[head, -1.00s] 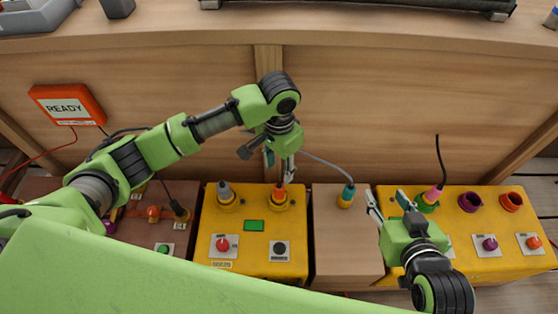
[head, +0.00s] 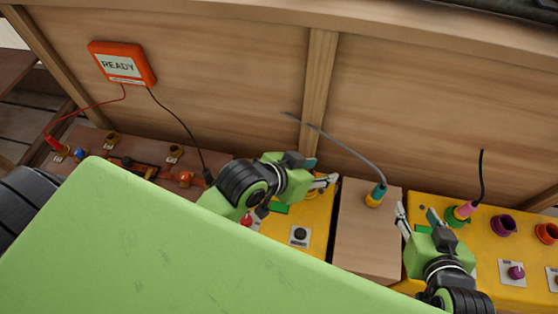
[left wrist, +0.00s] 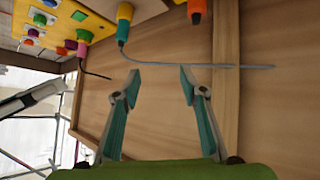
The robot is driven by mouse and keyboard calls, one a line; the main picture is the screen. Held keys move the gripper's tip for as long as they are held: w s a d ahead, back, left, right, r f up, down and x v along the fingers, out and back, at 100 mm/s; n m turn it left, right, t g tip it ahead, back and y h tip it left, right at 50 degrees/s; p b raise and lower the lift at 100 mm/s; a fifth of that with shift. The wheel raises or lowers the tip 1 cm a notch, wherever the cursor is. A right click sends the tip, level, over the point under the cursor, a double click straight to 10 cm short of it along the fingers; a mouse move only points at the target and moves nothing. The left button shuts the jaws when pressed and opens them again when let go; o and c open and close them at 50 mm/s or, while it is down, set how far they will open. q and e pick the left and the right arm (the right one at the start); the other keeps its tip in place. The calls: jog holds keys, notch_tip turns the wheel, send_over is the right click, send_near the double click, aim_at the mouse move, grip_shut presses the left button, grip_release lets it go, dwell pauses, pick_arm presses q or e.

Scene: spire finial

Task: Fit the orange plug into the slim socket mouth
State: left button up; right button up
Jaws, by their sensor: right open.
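The orange plug (left wrist: 197,8) shows at the top edge of the left wrist view, with a dark tip. In the head view my left gripper (head: 323,172) points right, over the yellow box (head: 318,222). My right gripper (head: 416,212) is open beside the pink plug (head: 464,210), not holding it. I cannot tell which socket is the slim one.
A teal and yellow plug (head: 376,195) with a grey cable stands on the wooden block (head: 365,245). Purple (head: 502,225) and orange (head: 546,232) sockets sit on the right yellow box (head: 480,245). A READY display (head: 122,64) hangs on the back panel.

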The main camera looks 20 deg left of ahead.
pick_arm(q)
jog(key=s+a+r+n+t+y, duration=0.1)
jog(key=s+a+y, duration=0.1)
jog(key=a, duration=0.7)
jog(key=shift+s+r+t+y, duration=0.3)
jog(key=shift+s+r+y, duration=0.1)
jog(key=shift+y, duration=0.1)
jog(key=shift+f, duration=0.1)
